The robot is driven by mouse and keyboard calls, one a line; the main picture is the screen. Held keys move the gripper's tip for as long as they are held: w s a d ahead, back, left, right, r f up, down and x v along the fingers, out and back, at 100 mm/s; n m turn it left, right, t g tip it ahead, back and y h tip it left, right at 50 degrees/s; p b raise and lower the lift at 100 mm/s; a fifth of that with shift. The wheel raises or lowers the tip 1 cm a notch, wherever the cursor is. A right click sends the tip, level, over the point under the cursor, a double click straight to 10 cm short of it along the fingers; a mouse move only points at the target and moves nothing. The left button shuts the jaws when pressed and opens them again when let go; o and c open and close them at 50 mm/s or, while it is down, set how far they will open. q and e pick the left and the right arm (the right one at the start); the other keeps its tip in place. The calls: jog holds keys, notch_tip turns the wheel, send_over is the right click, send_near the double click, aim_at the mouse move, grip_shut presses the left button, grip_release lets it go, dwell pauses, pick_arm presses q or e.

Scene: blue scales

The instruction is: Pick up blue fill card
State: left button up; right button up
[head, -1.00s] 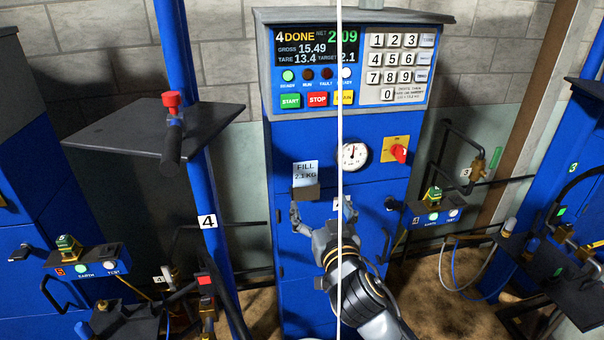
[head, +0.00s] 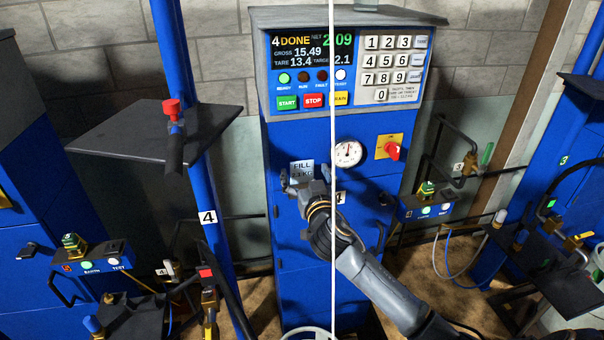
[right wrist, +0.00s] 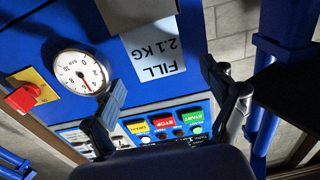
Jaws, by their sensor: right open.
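The fill card is a pale blue card marked "FILL 2.1 KG" (head: 301,168) on the front of the blue scale cabinet (head: 295,135). In the right wrist view the fill card (right wrist: 153,48) shows upside down, with its other end in a dark grey holder (right wrist: 135,12). My right gripper (head: 305,180) is in front of the card and covers its lower part and the holder in the head view. In the right wrist view the right gripper (right wrist: 163,85) is open, with its fingers apart and nothing between the tips. My left gripper is not in view.
A round gauge (head: 348,153) and a red knob (head: 391,150) sit right of the card. The display and keypad panel (head: 350,65) is above. A thin white vertical line (head: 331,100) crosses the head view. A dark shelf (head: 110,138) juts out at left.

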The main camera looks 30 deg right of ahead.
jog(key=shift+x, duration=1.1)
jog(key=c, duration=1.1)
